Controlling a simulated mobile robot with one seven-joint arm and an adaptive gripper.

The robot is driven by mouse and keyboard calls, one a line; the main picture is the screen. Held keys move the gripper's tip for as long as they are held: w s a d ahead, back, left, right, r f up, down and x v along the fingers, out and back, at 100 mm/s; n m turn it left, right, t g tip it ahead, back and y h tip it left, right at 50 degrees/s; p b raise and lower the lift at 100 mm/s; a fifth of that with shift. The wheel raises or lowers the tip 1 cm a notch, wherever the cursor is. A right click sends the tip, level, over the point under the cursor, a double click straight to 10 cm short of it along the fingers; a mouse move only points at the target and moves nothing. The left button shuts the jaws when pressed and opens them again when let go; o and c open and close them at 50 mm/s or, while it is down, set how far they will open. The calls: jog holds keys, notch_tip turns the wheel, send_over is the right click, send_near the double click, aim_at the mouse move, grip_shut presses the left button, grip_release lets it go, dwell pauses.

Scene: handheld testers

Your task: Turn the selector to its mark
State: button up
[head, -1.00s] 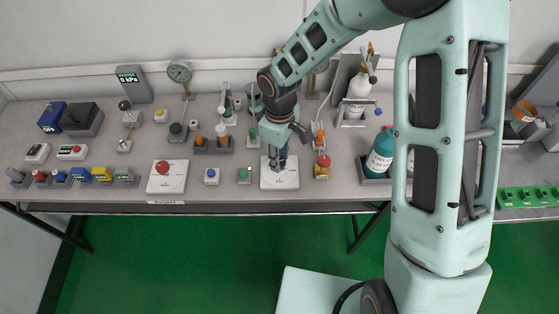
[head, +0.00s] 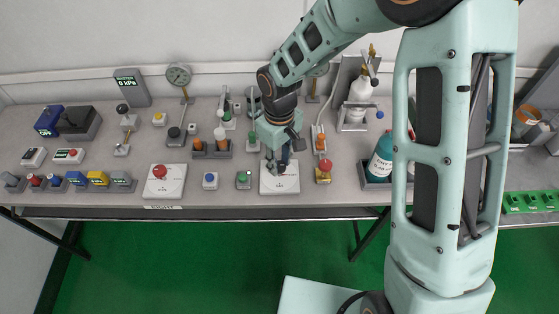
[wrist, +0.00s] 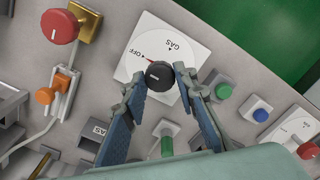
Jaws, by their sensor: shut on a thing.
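The selector is a round black knob (wrist: 159,75) with a short white line on top, set on a white plate (wrist: 200,42) in the wrist view. The plate has "OFF" and "GAS" printed by the knob and a red mark near "OFF". My gripper (wrist: 161,84) has a finger on each side of the knob and is shut on it. Whether the white line meets a printed mark is hard to tell. In the head view the same plate (head: 280,189) lies near the bench's front edge, with my gripper (head: 278,170) coming down over it and hiding the knob.
A brass valve with a red knob (head: 325,162) stands just right of the plate. A teal bottle (head: 379,160) stands farther right.

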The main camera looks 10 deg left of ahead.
aim_at(279, 165)
jog(key=o, duration=1.2)
jog(key=shift+c, duration=0.2)
notch_tip(279, 165, up, 12)
